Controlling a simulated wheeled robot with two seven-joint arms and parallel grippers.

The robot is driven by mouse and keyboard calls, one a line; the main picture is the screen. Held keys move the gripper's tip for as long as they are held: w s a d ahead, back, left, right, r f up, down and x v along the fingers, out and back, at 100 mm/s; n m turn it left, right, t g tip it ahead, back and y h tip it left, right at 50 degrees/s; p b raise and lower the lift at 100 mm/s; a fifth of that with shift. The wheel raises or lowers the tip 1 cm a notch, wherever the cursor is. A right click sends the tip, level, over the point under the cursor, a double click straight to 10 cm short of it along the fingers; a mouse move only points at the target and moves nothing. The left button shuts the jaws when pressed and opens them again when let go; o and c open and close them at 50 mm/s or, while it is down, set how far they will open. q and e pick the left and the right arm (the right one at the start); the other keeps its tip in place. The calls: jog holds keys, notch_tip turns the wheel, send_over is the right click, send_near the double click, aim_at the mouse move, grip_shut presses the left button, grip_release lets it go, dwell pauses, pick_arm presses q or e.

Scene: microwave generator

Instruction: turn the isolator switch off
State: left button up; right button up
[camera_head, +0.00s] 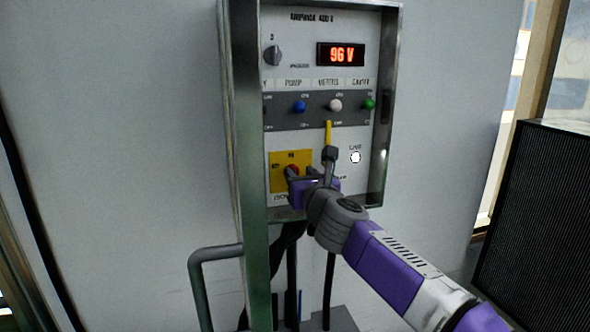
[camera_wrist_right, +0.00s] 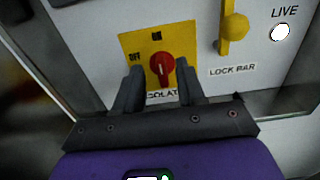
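The isolator switch is a red knob (camera_head: 291,169) on a yellow plate (camera_head: 277,181) low on the panel. In the right wrist view the knob (camera_wrist_right: 162,69) has a white mark pointing up, towards the ON label; OFF is printed to its left. My right gripper (camera_head: 302,174) is at the plate. In the wrist view the right gripper (camera_wrist_right: 159,82) is open, one finger on each side of the knob's lower part. Small gaps show beside the knob; I cannot tell how deep the fingertips reach. My left gripper is not in view.
A yellow lock bar (camera_wrist_right: 235,28) stands right of the switch, with a lit white LIVE lamp (camera_wrist_right: 280,32) beyond it. Above are coloured buttons, a grey rotary knob (camera_head: 272,55) and a display (camera_head: 340,54) reading 96 V. The cabinet's metal frame (camera_head: 245,130) projects at the left.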

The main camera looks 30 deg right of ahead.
aim_at(296, 170)
jog(key=shift+x, duration=1.8)
jog(key=shift+f, duration=0.1)
grip_shut()
